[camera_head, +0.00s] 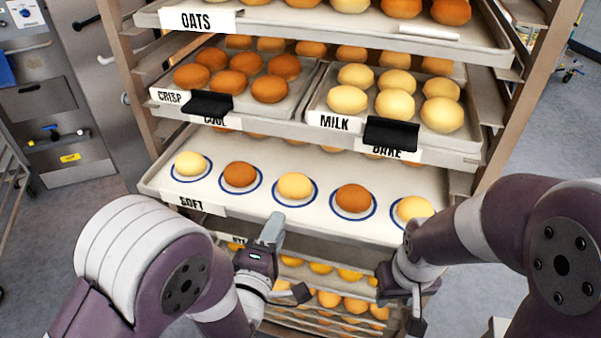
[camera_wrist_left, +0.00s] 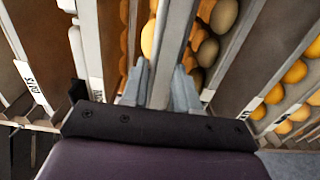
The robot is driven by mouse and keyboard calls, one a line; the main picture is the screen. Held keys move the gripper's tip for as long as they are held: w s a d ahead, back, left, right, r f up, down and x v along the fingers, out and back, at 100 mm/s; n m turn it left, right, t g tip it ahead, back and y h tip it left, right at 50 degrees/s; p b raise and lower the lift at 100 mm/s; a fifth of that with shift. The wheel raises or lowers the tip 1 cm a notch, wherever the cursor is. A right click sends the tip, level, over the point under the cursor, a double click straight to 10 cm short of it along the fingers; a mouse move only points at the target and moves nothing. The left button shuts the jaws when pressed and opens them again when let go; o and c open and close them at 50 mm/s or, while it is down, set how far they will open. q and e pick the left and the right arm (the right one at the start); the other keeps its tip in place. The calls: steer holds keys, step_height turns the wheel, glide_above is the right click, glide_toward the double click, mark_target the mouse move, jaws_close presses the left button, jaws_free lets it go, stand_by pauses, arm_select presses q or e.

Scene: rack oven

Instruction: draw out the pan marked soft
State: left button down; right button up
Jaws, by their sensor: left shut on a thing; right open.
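The pan marked soft (camera_head: 255,212) is a wide pale tray in the middle of the rack, with a SOFT label (camera_head: 190,203) at the left of its front rim. A row of light and brown buns stands on blue-ringed spots on it. My left gripper (camera_head: 272,230) is at the middle of its front rim, shut on the rim. In the left wrist view the two fingers (camera_wrist_left: 160,92) stand on either side of a grey rim (camera_wrist_left: 172,55). My right gripper (camera_head: 402,295) is open and empty, below the pan's right front; its fingers are partly hidden.
More bun trays sit close below. Rack posts (camera_head: 487,130) flank the sides.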

arm_select(q)
steer(key=shift+r, duration=0.15)
steer(key=shift+v, duration=2.35)
